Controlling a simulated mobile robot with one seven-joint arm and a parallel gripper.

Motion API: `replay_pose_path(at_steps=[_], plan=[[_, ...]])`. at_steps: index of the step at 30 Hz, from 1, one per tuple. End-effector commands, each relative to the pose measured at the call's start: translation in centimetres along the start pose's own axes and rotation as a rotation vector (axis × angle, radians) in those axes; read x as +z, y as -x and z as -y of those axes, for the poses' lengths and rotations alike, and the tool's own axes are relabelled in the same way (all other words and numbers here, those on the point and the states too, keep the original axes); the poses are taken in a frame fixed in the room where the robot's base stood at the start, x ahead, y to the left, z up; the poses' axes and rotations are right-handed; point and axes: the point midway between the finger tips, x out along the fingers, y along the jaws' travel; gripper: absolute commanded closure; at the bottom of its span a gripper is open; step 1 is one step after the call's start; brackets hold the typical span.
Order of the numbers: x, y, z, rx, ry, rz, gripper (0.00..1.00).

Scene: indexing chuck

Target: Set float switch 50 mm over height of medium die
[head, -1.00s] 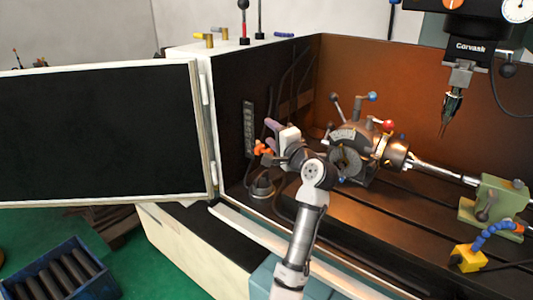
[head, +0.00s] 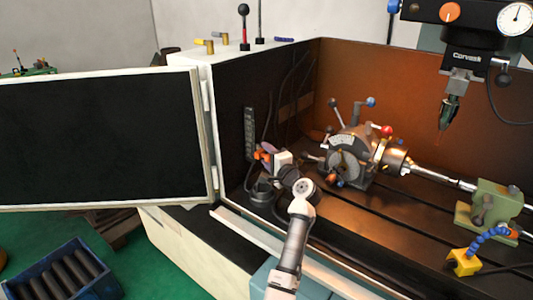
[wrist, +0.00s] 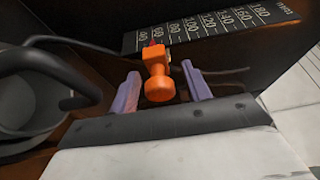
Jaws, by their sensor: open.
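The orange float switch (wrist: 158,78) stands out from the dark wall by a black scale plate (wrist: 205,30) with white numbers. A small red mark shows at the scale's lower-number end, beside the switch. My gripper (wrist: 161,86) is open, its two purple fingers on either side of the switch's stem and round knob, with a gap visible on both sides. In the head view the switch (head: 263,153) is partly hidden by my gripper, and the scale (head: 249,132) stands upright on the wall. I cannot pick out a medium die in these frames.
A dark round pot (head: 262,191) stands just below the gripper; it is close at left in the wrist view (wrist: 30,95). The indexing chuck (head: 350,158) with levers stands to the right. The open door (head: 95,135) is at left. A blue crate (head: 65,275) holds dark cylinders.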

Motion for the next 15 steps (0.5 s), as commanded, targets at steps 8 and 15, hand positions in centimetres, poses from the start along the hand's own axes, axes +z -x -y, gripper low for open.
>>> replay_pose_path(at_steps=[8, 15], plan=[[0.05, -0.72, 0.02, 0.0, 0.002, 0.0, 0.52], [0.05, -0.69, 0.02, 0.0, 0.002, 0.0, 0.69]])
